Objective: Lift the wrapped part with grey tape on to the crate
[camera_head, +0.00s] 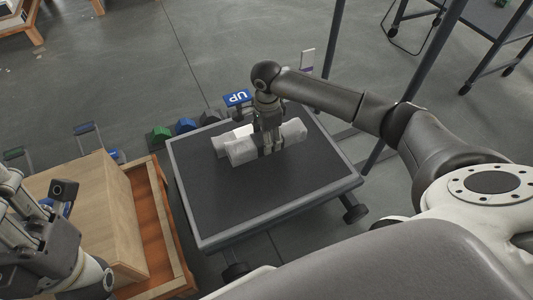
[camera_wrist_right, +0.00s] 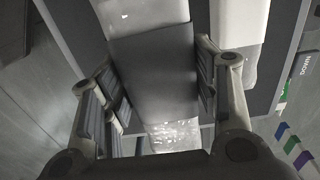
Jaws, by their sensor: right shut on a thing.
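The wrapped part with grey tape (camera_head: 243,151) lies on the black-topped platform (camera_head: 215,205); it is pale, with a dark grey band (camera_wrist_right: 155,70) round its middle in the right wrist view. My right gripper (camera_head: 268,148) reaches down over it from above and is shut on it, one finger on each side of the band. Whether the part touches the platform is unclear. The wooden crate (camera_head: 85,200) is at the left, beside the platform. My left gripper (camera_head: 45,205) is at the left edge over the crate; its fingers are unclear.
A second pale wrapped part (camera_wrist_right: 237,40) lies close beside the held one. An orange tray-like base (camera_head: 143,205) surrounds the crate's side. A blue "UP" sign (camera_head: 238,98) and green and blue blocks stand behind the platform. The platform's front half is clear.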

